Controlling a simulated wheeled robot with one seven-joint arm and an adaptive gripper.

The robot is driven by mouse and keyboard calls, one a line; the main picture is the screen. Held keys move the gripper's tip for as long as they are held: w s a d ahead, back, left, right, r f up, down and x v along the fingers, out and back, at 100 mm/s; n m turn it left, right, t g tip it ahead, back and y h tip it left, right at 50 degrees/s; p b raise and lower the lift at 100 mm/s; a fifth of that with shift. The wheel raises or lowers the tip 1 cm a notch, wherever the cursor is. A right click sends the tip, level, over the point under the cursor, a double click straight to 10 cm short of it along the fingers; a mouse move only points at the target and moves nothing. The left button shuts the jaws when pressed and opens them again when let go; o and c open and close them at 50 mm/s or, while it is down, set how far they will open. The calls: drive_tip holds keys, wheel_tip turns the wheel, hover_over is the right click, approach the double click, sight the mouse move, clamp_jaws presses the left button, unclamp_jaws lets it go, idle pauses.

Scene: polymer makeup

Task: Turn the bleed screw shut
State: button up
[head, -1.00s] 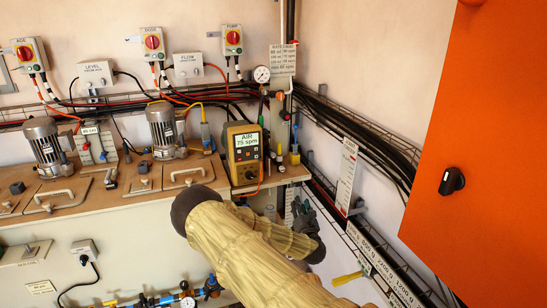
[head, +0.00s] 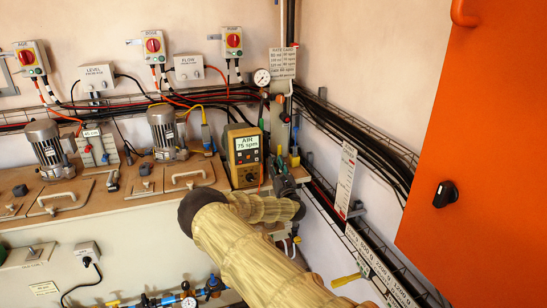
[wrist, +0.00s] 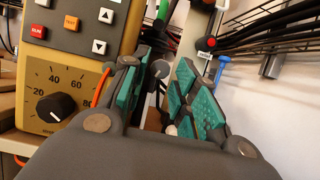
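My gripper (wrist: 167,80) shows in the wrist view with its two teal-padded fingers apart and a gap between them. A small grey round knob (wrist: 160,69) shows in that gap, towards the fingertips; I cannot tell whether it is the bleed screw, or whether a finger touches it. In the head view my gripper (head: 281,178) is at the right end of the bench, just right of the yellow pump controller (head: 244,155). My arm and the fingers hide part of this corner. No bleed screw can be clearly made out.
The pump controller's dial (wrist: 57,107) is close to the left finger in the wrist view. A pressure gauge (head: 262,76) is above. The orange cabinet (head: 480,140) fills the right side.

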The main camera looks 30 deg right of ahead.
sight(274, 159)
drive_tip(key=shift+p+x, duration=0.3)
drive_tip(key=shift+x, duration=1.4)
drive_tip(key=shift+c, duration=0.2)
clamp_jaws()
